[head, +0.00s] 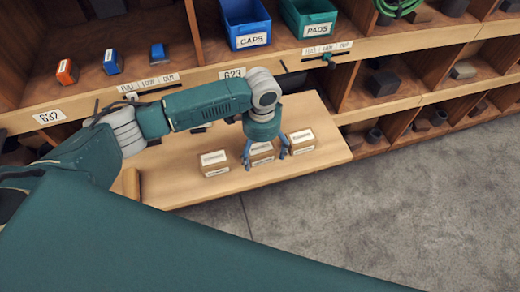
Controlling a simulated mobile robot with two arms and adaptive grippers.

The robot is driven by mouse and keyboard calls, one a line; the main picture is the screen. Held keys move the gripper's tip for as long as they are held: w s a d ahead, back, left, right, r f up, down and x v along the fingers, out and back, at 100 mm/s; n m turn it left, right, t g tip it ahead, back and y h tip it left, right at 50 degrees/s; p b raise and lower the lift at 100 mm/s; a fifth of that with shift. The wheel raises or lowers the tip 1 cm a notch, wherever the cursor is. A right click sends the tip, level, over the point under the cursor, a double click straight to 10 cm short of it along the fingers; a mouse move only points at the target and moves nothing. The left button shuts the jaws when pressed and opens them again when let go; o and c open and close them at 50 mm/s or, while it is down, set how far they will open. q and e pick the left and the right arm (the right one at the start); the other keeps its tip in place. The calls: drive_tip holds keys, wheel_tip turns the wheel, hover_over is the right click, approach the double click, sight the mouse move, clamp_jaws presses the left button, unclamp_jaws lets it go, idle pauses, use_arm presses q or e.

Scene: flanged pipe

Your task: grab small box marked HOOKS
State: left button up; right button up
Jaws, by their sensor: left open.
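Three small cardboard boxes with white labels stand in a row on a wooden board: a left box (215,164), a middle box (262,159) and a right box (301,141). Their labels are too small to read, so I cannot tell which one is marked HOOKS. My left gripper (265,160) points down at the middle box. Its fingers are open, one at each side of that box, and the box's top is partly hidden by the gripper. I cannot tell whether the fingers touch it. My right gripper is out of view.
The board (325,159) juts out from a wooden shelf unit. A blue CAPS bin (246,22) and a teal PADS bin (309,18) stand on the shelf behind. Cubbies with dark parts fill the right. A tan cylinder (131,183) is at the board's left. Grey floor (400,210) is clear.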

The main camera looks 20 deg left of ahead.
use_arm(q)
drive_tip(key=c, duration=1.5)
drive_tip(key=shift+c, duration=0.2)
